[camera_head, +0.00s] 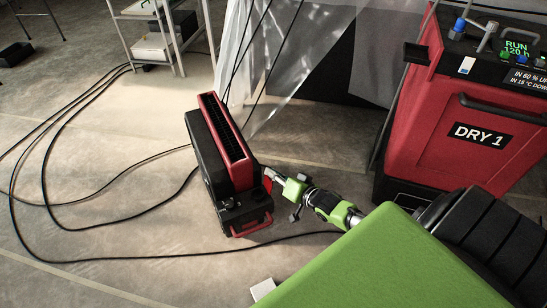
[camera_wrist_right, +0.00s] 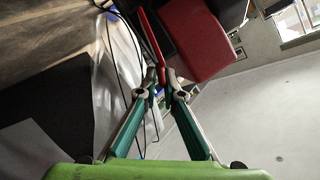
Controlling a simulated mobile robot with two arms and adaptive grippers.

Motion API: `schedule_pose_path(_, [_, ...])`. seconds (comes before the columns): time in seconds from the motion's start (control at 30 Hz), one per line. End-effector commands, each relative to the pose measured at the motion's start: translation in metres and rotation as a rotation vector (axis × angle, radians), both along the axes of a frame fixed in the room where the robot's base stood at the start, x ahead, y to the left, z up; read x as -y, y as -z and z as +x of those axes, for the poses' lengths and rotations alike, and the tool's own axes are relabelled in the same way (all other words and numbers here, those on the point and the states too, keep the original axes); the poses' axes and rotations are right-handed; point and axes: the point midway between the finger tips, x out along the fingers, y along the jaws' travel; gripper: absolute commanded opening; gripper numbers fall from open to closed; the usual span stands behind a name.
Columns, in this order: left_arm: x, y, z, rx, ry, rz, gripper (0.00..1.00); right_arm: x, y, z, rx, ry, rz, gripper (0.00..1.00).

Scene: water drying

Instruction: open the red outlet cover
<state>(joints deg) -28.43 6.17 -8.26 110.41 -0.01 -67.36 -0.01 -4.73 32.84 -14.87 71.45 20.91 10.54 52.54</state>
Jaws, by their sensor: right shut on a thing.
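A black and red unit (camera_head: 218,165) stands on the floor near the middle of the head view, with a red slatted top. The red outlet cover (camera_wrist_right: 150,42) shows as a thin red plate in the wrist view, with a dark gap between it and the unit's red body (camera_wrist_right: 195,40). My right gripper (camera_wrist_right: 161,76) is shut on this plate near its lower end. In the head view my right gripper (camera_head: 269,172) is at the unit's right side; the cover is mostly hidden there. My left gripper is not in view.
A large red machine marked DRY 1 (camera_head: 455,125) stands at the right. Dark cables (camera_head: 75,225) loop over the floor at the left. Clear plastic sheeting (camera_head: 300,80) hangs behind the unit. A metal cart (camera_head: 155,45) stands at the back left.

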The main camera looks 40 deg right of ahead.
Motion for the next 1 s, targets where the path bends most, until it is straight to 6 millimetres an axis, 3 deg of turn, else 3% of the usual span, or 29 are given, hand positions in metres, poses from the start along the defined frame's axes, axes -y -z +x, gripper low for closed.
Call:
schedule_pose_path(0.13, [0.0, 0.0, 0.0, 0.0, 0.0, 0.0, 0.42, -0.007, -0.002, 0.002, 0.007, -0.008, 0.007, 0.0])
schedule_pose_path(0.17, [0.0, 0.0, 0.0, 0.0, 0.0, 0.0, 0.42, -0.007, -0.002, 0.002, 0.008, -0.008, 0.008, 0.16])
schedule_pose_path(0.2, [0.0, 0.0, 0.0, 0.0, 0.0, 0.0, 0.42, -0.007, -0.002, 0.002, 0.007, -0.008, 0.007, 0.22])
schedule_pose_path(0.63, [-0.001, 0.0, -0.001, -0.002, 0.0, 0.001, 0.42, -0.002, -0.003, -0.003, 0.005, -0.003, 0.001, 0.22])
schedule_pose_path(1.0, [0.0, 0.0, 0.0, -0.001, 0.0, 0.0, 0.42, 0.001, -0.02, -0.058, 0.003, -0.007, 0.001, 0.22])
